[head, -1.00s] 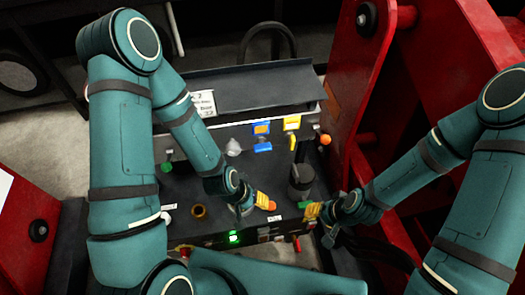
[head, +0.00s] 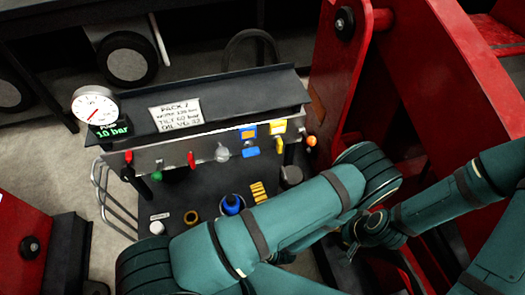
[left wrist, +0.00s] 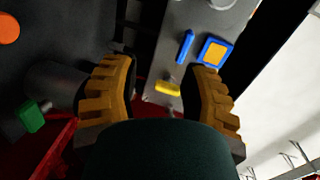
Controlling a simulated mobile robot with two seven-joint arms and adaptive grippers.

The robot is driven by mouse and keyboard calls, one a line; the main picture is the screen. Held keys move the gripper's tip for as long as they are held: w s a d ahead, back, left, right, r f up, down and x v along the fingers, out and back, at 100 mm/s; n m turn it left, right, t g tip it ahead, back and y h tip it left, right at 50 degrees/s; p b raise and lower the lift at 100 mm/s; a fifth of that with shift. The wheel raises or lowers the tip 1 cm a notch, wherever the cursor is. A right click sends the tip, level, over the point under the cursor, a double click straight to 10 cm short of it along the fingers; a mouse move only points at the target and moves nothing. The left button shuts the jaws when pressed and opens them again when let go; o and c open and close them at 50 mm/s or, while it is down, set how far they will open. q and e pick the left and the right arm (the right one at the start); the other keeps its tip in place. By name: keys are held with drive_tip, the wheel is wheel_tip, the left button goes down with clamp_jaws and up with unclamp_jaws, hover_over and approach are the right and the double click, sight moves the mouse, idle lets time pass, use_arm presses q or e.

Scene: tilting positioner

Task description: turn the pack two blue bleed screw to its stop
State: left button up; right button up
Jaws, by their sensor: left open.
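The pack two panel (head: 172,158) has a blue bar-shaped screw (head: 251,152), which I take as the bleed screw, below a blue-framed orange tag (head: 249,131). This blue bar also shows in the left wrist view (left wrist: 186,47), ahead of my gripper. My left gripper (left wrist: 158,66) is open and empty, its yellow ribbed fingers apart. A yellow bar (left wrist: 168,88) shows between the fingers, apart from them. In the head view, a ribbed yellow finger (head: 258,191) shows beyond my left arm, the rest hidden. My right gripper is hidden behind the left arm.
A blue knob (head: 231,204) and a brass ring (head: 192,218) are on the dark deck. A dark cylinder (head: 291,175) stands near the panel's right end. A gauge (head: 95,104) sits above a green display reading 10 bar. Red steelwork (head: 440,90) bounds the right.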

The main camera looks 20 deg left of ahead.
sight(252, 156)
use_arm(q)
drive_tip(key=w+a, duration=0.2)
drive_tip(key=w, duration=0.2)
drive_tip(key=w+a+r+m+t+b, duration=0.1)
drive_tip(key=w+a, duration=0.2)
drive_tip(key=w, duration=0.1)
drive_tip(key=w+a+r+t, duration=0.1)
drive_tip(key=w+a, duration=0.1)
drive_tip(key=w, duration=0.2)
drive_tip(key=shift+a+r+m+y, duration=0.2)
drive_tip(key=shift+a+m+y, duration=0.1)
drive_tip(key=shift+a+m, duration=0.1)
drive_tip(key=shift+d, duration=0.1)
use_arm(e)
drive_tip(key=shift+w+d+f, duration=0.1)
drive_tip(key=shift+w+f, duration=0.35)
drive_tip(key=shift+f, duration=0.3)
use_arm(q)
clamp_jaws()
